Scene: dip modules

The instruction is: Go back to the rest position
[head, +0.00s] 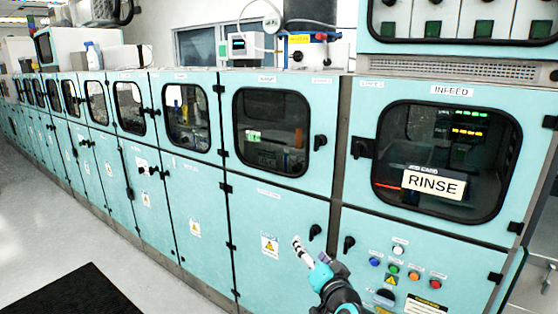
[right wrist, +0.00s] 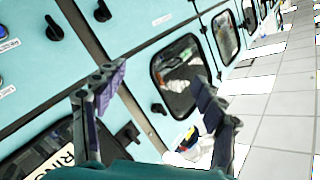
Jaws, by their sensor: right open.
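My right gripper (head: 313,254) is in the lower middle of the head view, in front of the teal machine panels. In the right wrist view its two fingers are spread wide with nothing between them (right wrist: 160,85). It is open and empty. I cannot tell its exact distance from the panels, but no contact shows. My left gripper does not show in either view.
A long row of teal cabinets (head: 285,213) with dark windows and black handles fills the scene. A RINSE sign (head: 434,184) is at the right window. Coloured buttons (head: 414,275) sit below it. A dark mat (head: 72,296) lies on open floor at left.

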